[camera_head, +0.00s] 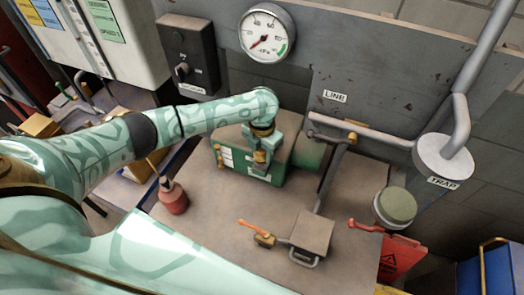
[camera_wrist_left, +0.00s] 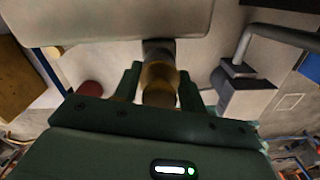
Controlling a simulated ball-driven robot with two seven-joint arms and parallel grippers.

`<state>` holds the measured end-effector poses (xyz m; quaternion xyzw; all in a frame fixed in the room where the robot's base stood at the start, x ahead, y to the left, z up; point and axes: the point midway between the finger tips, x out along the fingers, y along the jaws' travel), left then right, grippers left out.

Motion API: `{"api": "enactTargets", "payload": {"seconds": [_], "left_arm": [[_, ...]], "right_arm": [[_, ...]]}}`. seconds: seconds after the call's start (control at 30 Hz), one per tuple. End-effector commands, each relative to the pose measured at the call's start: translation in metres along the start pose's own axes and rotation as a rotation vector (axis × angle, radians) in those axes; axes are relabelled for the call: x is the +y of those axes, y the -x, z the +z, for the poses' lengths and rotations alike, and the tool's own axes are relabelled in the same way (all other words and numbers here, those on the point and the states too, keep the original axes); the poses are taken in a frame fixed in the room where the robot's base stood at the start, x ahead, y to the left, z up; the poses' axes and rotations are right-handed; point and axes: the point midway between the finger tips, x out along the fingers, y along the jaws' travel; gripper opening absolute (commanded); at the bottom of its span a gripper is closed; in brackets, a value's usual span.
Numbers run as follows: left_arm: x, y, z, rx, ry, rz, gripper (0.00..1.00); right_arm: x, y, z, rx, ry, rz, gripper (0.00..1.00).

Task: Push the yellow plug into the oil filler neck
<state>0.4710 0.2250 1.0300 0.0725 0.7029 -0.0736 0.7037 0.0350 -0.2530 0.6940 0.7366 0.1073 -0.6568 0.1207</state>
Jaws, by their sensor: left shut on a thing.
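My left gripper (camera_head: 262,150) is above the front right part of the green pump body (camera_head: 235,150), pointing down. It is shut on the yellow plug (camera_head: 260,157), which shows only in part between the fingers. In the left wrist view the plug (camera_wrist_left: 160,82) is upright between the two dark fingers of the gripper (camera_wrist_left: 158,90). A dark round piece (camera_wrist_left: 158,48) lies just beyond the plug's end, perhaps the filler neck. I cannot tell whether the plug is seated in it or only touching. My right gripper is not in view.
A red oil bottle (camera_head: 173,196) stands left of the pump on the bench (camera_head: 205,235). A grey block with an orange-handled valve (camera_head: 264,239) is in front. A gauge (camera_head: 267,32) is behind. A trap cylinder (camera_head: 443,160) and lidded jar (camera_head: 395,207) stand right.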

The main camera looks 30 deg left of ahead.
Motion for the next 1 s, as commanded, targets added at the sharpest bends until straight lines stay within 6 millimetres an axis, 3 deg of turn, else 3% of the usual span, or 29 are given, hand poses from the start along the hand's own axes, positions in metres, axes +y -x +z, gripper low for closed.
{"api": "enactTargets", "payload": {"seconds": [1.0], "left_arm": [[0.0, -0.011, -0.001, 0.002, 0.0, 0.0, 0.19]], "right_arm": [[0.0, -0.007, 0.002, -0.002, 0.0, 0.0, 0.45]]}}
